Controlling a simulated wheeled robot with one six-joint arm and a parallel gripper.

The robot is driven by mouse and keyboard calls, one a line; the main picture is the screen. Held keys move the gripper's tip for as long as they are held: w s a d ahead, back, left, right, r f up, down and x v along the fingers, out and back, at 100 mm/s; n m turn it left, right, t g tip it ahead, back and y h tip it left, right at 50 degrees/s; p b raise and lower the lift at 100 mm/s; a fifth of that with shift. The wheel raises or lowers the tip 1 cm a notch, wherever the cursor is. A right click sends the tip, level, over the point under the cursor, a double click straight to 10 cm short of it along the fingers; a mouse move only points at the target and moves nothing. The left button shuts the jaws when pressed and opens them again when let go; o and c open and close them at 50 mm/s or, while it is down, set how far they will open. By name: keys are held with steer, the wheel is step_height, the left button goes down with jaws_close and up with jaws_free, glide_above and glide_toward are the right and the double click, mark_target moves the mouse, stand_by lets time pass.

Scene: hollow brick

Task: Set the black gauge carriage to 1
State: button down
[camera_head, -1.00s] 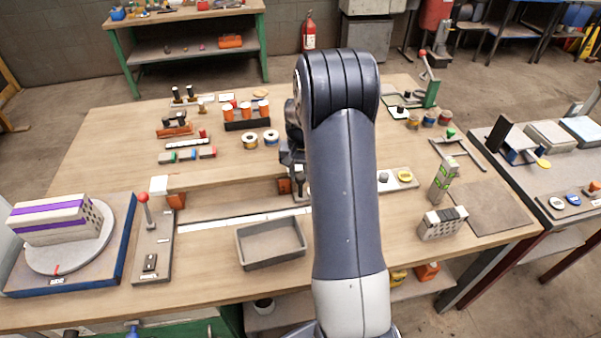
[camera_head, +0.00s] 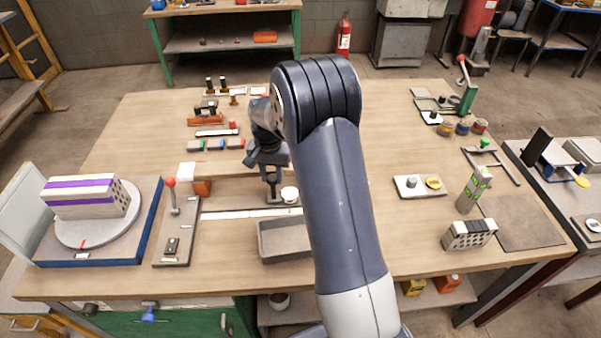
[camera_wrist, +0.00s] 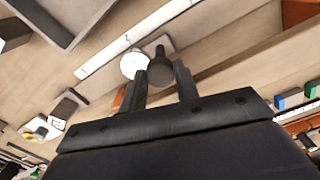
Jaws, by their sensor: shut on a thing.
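The black gauge carriage (camera_head: 273,190) stands at the long rail behind the grey tray, with a white round disc (camera_head: 290,194) just to its right. My gripper (camera_head: 270,168) is above it, pointing down. In the wrist view a dark round-topped knob (camera_wrist: 160,69) shows between the fingertips of my gripper (camera_wrist: 161,75), beside the white disc (camera_wrist: 132,65). The jaws are closed on the carriage's knob. A white scale strip (camera_head: 235,214) runs along the front of the rail; its marks are too small to read. My arm hides the rail's right part.
A grey tray (camera_head: 284,250) sits just in front of the strip. Small coloured blocks (camera_head: 216,144) lie behind. The table right of my arm is partly clear.

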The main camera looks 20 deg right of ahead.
steer(key=w+a, duration=0.2)
steer(key=a, duration=0.5)
steer(key=shift+a, duration=0.2)
steer(key=shift+w, duration=0.1)
steer(key=c, duration=1.1)
jaws_free()
steer(key=shift+o, duration=0.2)
steer(key=shift+r, duration=0.1)
step_height(320, 180, up, 11)
steer(key=b, duration=0.1)
steer(key=shift+f, duration=0.2)
